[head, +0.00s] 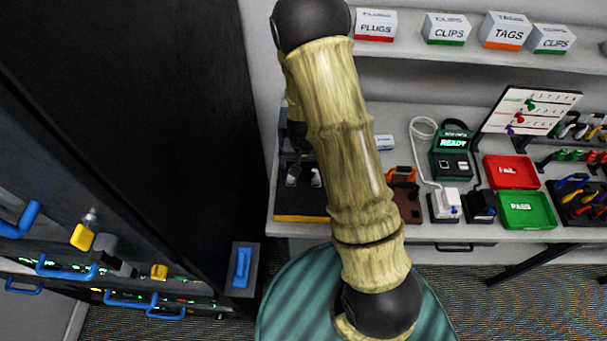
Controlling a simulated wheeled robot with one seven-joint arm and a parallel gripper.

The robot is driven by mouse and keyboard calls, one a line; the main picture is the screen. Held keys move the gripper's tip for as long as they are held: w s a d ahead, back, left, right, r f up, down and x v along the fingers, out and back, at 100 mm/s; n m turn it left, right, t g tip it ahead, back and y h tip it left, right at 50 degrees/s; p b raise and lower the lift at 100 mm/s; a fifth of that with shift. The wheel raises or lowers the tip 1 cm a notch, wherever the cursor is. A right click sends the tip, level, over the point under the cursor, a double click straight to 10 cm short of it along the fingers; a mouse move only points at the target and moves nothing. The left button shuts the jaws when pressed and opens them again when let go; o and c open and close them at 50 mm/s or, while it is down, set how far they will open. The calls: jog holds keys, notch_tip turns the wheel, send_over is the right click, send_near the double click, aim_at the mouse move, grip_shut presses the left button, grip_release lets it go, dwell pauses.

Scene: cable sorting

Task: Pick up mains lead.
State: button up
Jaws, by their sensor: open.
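My gripper (304,177) shows partly behind my own arm, over a dark tray with an orange front edge (300,218) at the left end of the workbench. Its two pale-tipped fingers are apart. I cannot make out anything held between them. I cannot single out the mains lead for certain; the space behind my arm and much of the tray are hidden. A white cable (414,150) loops beside the green tester and runs down to a white socket block (444,204).
The green tester (452,142) reads READY. A red FAIL tray (512,171) and green PASS tray (526,210) lie right of a black block (481,207). A dark cabinet (150,120) stands close on the left. A shelf with labelled boxes (502,30) is above.

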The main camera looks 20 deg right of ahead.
jog(key=shift+f, duration=0.2)
jog(key=shift+a+f+p, duration=0.1)
jog(key=shift+f+p, duration=0.65)
jog(key=shift+f, duration=0.2)
jog(key=shift+w+f+p, duration=0.2)
jog(key=shift+f+p, duration=0.35)
jog(key=shift+f, duration=1.1)
jog(key=shift+c, duration=0.4)
jog(key=c, duration=0.7)
